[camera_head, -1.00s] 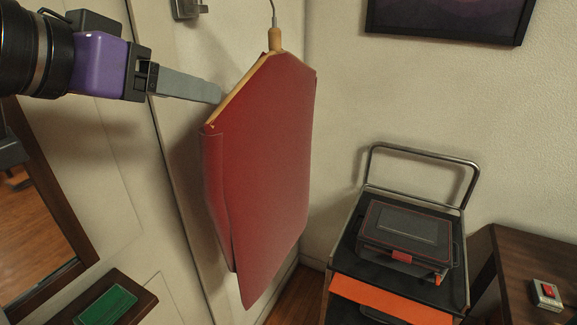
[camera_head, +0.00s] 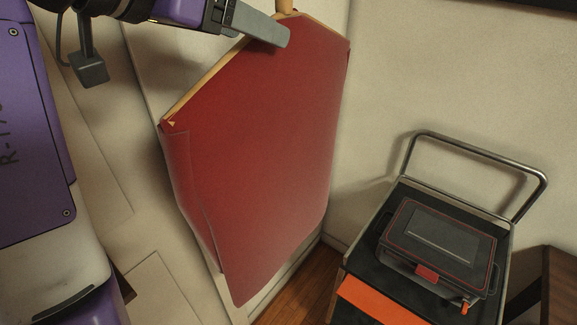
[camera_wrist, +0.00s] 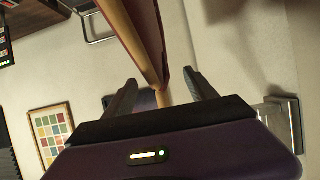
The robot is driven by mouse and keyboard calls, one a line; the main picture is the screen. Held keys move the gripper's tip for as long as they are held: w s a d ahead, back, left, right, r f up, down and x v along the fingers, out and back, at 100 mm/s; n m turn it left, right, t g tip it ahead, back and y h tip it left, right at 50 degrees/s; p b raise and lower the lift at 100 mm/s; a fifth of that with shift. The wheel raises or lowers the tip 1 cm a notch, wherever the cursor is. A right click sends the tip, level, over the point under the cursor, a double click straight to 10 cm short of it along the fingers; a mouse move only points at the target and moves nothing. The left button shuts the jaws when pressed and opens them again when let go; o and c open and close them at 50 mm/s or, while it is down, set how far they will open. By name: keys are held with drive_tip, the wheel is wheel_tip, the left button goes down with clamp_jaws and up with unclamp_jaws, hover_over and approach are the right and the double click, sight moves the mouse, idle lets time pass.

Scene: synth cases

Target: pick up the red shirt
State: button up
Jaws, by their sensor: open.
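The red shirt (camera_head: 262,150) hangs on a wooden hanger (camera_head: 207,80) by the wall, in the middle of the head view. My gripper (camera_head: 272,33) is at the top of the shirt, near the hanger's neck, with a grey finger in front of the red cloth. In the wrist view my gripper (camera_wrist: 162,88) is open, with one finger on each side of the hanger (camera_wrist: 128,35) and the shirt's edge (camera_wrist: 148,25). I cannot tell whether either finger touches them. The other finger is hidden in the head view.
A cart (camera_head: 361,262) with a metal handle stands at the lower right, bearing a dark case (camera_head: 440,240) with a red latch. A brown wooden table (camera_head: 562,285) is at the right edge. In the wrist view a framed colour chart (camera_wrist: 50,132) hangs on the wall.

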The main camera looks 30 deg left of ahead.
drive_tip(key=x, duration=0.1)
drive_tip(key=p+x, duration=0.1)
drive_tip(key=x, duration=0.1)
drive_tip(key=p+x, duration=0.1)
drive_tip(key=x, duration=0.1)
drive_tip(key=shift+d, duration=0.35)
drive_tip(key=shift+w+f, duration=0.3)
drive_tip(key=shift+w, duration=0.1)
clamp_jaws()
drive_tip(key=shift+r, duration=0.1)
